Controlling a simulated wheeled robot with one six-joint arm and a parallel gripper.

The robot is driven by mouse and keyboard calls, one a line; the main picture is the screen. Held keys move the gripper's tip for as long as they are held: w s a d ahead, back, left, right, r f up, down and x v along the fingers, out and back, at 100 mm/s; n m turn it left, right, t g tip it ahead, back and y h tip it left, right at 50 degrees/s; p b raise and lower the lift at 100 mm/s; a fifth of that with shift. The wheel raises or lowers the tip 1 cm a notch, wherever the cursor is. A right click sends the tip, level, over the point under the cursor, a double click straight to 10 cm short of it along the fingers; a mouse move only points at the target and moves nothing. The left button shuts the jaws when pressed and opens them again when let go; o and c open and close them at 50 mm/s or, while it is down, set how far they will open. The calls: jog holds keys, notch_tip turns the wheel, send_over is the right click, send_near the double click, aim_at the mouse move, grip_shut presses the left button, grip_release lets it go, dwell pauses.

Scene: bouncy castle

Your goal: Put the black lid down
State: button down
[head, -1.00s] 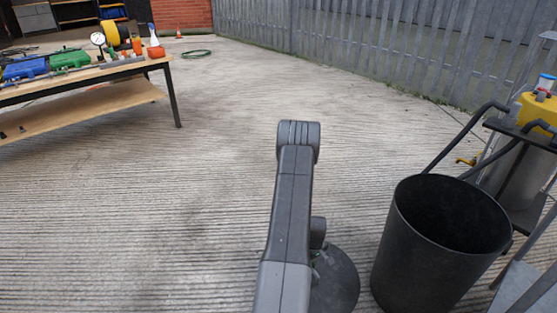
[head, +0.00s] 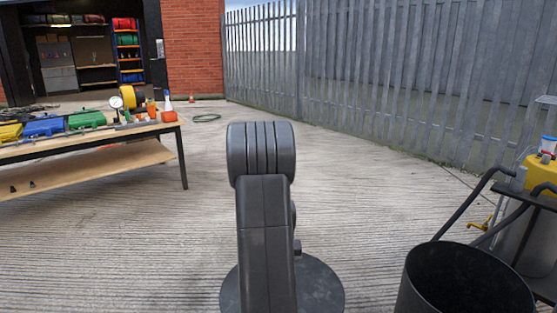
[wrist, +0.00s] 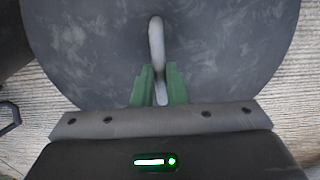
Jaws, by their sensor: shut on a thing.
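The black lid (wrist: 75,45) is a round dark disc with a grey bar handle (wrist: 157,50) across its middle. In the wrist view my gripper (wrist: 159,85) has its green fingers shut on that handle. In the head view the lid (head: 322,290) shows as a dark disc partly behind my arm. It is held left of the black bin and apart from it. My gripper is hidden behind my arm in the head view. I cannot tell how high the lid is above the ground.
An open black bin (head: 468,282) stands at the lower right. Beside it is a yellow-topped machine (head: 540,172) with black hoses. A workbench (head: 105,142) with tools and cases is at the left. Bare ridged concrete (head: 360,195) lies between, with a metal fence behind.

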jog(key=r, duration=0.2)
jog(key=a+r, duration=0.1)
jog(key=shift+s+a+r+m+p, duration=0.1)
jog(key=shift+s+r+m+p, duration=0.15)
jog(key=shift+s+m+p, duration=0.1)
notch_tip(320, 180, up, 22)
jog(key=s+p, duration=0.2)
jog(key=p, duration=3.1)
jog(key=shift+s+f, duration=0.15)
jog(key=shift+s, duration=0.05)
jog(key=shift+d, duration=0.2)
